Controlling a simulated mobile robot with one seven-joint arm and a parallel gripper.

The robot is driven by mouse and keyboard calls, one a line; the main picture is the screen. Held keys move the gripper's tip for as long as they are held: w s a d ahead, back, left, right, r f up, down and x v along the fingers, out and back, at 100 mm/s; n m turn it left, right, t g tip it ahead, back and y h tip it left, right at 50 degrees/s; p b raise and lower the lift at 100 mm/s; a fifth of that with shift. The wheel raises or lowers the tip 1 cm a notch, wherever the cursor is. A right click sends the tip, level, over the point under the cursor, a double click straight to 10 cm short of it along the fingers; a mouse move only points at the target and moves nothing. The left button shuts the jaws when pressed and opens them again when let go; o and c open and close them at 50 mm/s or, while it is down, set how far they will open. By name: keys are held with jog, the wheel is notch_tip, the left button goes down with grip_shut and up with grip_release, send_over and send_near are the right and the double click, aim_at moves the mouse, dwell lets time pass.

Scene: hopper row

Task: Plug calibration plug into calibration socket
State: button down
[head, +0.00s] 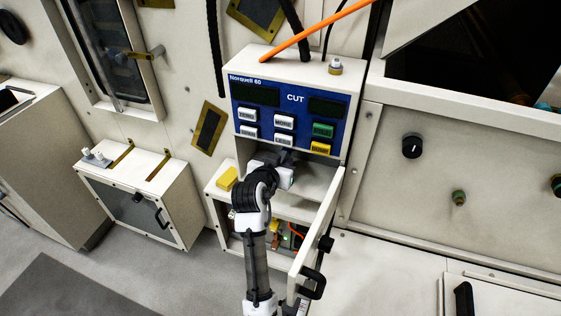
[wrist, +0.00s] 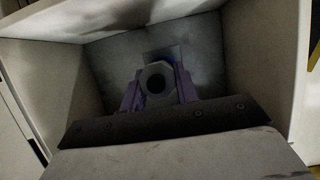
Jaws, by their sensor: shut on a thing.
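My gripper (head: 286,158) reaches into the open bay under the blue control panel. In the wrist view my gripper (wrist: 158,88) has its two purple-grey fingers on either side of a grey plug-like piece (wrist: 146,75) with a dark round hole, and is shut on it. I take this piece for the calibration plug. Behind it, on the bay's back wall, a darker square plate with a blue patch (wrist: 168,58) shows; it may be the calibration socket, mostly hidden by the held piece. I cannot tell whether the two touch. In the head view the arm and gripper hide the plug.
The blue panel (head: 292,112) with several buttons overhangs the bay. An open door (head: 317,232) with a black handle stands close to the right of my arm. A yellow block (head: 227,178) sits on the ledge at left. Bay walls (wrist: 262,60) enclose the gripper closely.

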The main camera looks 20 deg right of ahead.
aim_at(285, 150)
jog(key=shift+w+d, duration=0.15)
jog(key=shift+w+d, duration=0.35)
jog(key=shift+w, duration=0.2)
jog(key=shift+w+d, duration=0.35)
jog(key=shift+w, duration=0.2)
dwell(0.9)
jog(key=shift+w+d, duration=0.3)
jog(key=shift+w, duration=0.1)
jog(key=c, duration=1)
grip_release()
jog(key=shift+o, duration=0.2)
jog(key=b+v, duration=0.2)
jog(key=v, duration=1.2)
